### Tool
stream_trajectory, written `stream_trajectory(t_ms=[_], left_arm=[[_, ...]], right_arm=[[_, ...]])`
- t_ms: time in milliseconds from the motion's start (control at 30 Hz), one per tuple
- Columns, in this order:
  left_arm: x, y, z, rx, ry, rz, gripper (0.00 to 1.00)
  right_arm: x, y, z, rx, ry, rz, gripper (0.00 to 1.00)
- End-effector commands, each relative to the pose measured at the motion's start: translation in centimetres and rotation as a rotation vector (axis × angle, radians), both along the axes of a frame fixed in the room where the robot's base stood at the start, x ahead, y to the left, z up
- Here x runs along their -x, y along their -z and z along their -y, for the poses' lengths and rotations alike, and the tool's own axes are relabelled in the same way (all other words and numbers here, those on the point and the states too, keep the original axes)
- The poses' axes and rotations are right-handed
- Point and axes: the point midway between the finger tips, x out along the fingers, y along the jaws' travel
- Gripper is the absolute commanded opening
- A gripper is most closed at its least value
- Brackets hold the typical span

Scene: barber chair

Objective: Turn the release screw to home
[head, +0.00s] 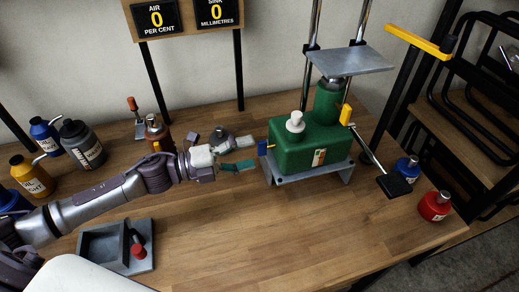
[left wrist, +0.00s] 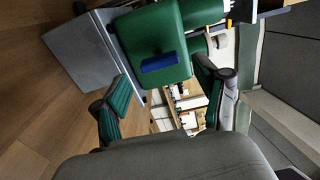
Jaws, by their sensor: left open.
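The green hydraulic unit (head: 305,150) stands on a grey metal base (head: 335,172) on the wooden bench. A small blue handle, which looks like the release screw (head: 263,148), sticks out of its left side. In the left wrist view this blue bar (left wrist: 160,62) lies across the green end face, slightly tilted. My left gripper (head: 250,153) is just left of the blue handle, open and empty. Its two green-padded fingers also show in the left wrist view (left wrist: 163,88), spread to either side of and short of the blue bar. My right gripper is not in view.
A pump lever with a black pad (head: 394,186) reaches out to the right. Blue (head: 407,168) and red (head: 436,205) bottles stand at the right edge. Several bottles (head: 83,145) and a grey tray (head: 103,243) are at left. The front middle bench is clear.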

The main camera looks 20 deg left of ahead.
Motion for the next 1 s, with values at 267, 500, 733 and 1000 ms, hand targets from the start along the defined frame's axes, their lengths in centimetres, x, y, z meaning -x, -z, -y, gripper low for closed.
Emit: stream_trajectory(t_ms=[267, 500, 733, 1000], left_arm=[[1.8, 0.1, -2.5, -0.002, 0.001, -0.001, 0.73], [1.9, -0.1, -2.8, 0.000, 0.001, 0.002, 0.73], [1.9, 0.0, -2.8, 0.000, 0.001, 0.002, 0.73], [1.9, -2.8, -2.8, 0.000, 0.001, 0.002, 0.73]], right_arm=[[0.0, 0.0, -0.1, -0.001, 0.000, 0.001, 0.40], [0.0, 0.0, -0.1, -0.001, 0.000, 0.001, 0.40], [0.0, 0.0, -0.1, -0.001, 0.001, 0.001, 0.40], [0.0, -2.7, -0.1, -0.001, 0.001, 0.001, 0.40]])
